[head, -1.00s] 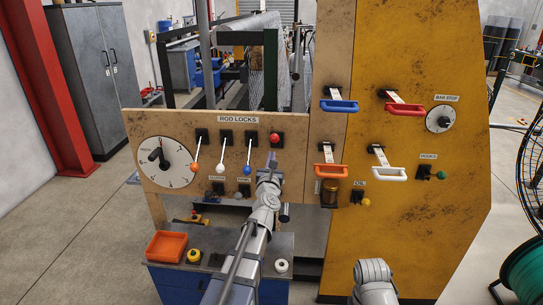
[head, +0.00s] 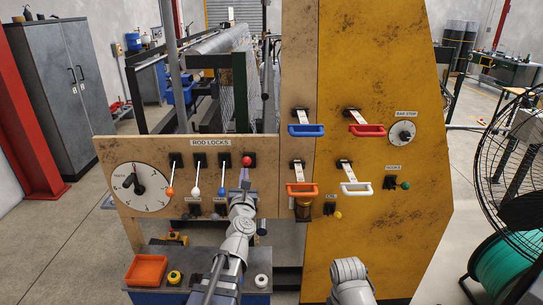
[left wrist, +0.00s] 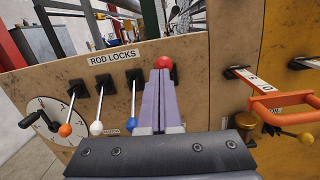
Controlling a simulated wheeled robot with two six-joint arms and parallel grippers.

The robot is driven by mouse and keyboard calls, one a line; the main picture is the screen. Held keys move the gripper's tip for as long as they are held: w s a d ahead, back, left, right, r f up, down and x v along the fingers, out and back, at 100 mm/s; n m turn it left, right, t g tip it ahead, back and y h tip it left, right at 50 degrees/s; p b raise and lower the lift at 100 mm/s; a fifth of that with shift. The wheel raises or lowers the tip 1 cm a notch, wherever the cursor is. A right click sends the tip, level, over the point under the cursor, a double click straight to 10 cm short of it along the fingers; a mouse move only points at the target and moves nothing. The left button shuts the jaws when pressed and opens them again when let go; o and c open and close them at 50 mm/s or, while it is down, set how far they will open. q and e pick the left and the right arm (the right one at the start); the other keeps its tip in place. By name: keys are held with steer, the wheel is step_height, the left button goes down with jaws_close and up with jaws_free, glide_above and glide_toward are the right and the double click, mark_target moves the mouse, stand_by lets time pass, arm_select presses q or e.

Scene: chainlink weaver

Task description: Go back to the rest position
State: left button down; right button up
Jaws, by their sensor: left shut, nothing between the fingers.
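My left gripper (head: 244,180) is shut and empty in front of the wooden ROD LOCKS panel (head: 110,155). Its purple fingers (left wrist: 160,85) point at the panel just below the red knob (head: 247,161) of the rightmost rod lock. In the left wrist view the fingertips overlap the lower edge of this red knob (left wrist: 166,62); I cannot tell if they touch it. The orange (head: 171,191), white (head: 195,192) and blue (head: 221,191) knobs hang on levers pointing down. Part of my right arm shows at the bottom, but its gripper is not in view.
A dial (head: 140,187) is left of the levers. Blue (head: 306,130), red (head: 366,130), orange (head: 302,190) and white (head: 356,188) handles stick out on the right. An orange tray (head: 146,270) sits on the low bench. A large fan (head: 515,150) stands at right.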

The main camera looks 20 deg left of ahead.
arm_select(q)
steer(key=d+f+m+g+h, duration=0.1)
steer(key=d+f+m+h, duration=0.3)
steer(key=d+m, duration=0.45)
steer(key=d+f+m+g+h, duration=0.25)
steer(key=d+m+h, duration=0.25)
steer(key=d+m, duration=0.3)
steer(key=s+d+f+m+g+h, duration=0.2)
steer(key=s+d+f+m+g, duration=0.2)
steer(key=s+d+f+m, duration=0.4)
steer(key=s+d+f+m+g+y, duration=0.2)
steer(key=s+d+f+m+g, duration=0.1)
steer(key=s+f+m+g, duration=0.6)
steer(key=s+a+m+g+y, duration=0.2)
steer(key=s+a+m+y, duration=0.2)
steer(key=s+m, duration=0.5)
steer(key=shift+s+a+f+y, duration=0.2)
steer(key=shift+s+y, duration=0.1)
steer(key=shift+s, duration=0.3)
